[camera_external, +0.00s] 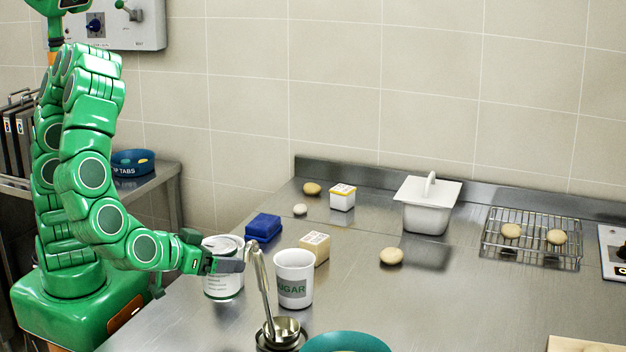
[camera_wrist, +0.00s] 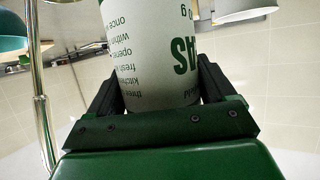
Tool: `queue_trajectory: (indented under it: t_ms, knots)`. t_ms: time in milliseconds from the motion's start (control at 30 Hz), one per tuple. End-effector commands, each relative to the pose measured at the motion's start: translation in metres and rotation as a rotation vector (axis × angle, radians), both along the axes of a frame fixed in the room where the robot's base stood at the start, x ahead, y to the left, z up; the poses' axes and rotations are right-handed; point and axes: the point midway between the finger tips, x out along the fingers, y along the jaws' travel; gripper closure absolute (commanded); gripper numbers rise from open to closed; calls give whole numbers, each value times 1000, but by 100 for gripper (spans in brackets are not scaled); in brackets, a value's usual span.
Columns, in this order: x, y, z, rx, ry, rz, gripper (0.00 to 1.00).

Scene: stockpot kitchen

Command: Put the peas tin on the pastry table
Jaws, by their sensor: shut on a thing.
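The peas tin (camera_external: 222,284) is a white can with green lettering and a silvery lid, at the left end of the steel table (camera_external: 440,300). My gripper (camera_external: 230,264) reaches it from the left and is shut on it. In the wrist view the tin (camera_wrist: 150,60) stands between both fingers of my gripper (camera_wrist: 160,90), its label upside down with "AS" readable. I cannot tell whether the tin's base touches the table.
Close to the tin's right are ladles (camera_external: 280,330) in a holder and a white sugar canister (camera_external: 294,284). A blue box (camera_external: 264,226) and a cream block (camera_external: 315,245) stand behind. A teal bowl (camera_external: 345,342) is in front.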

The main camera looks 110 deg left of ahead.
Motion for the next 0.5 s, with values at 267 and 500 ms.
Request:
queue_trajectory:
  t_ms: [267, 500]
  knots:
    - [-19, -17, -5, 2, -2, -5, 67]
    - [-21, -19, -8, 2, -2, -5, 67]
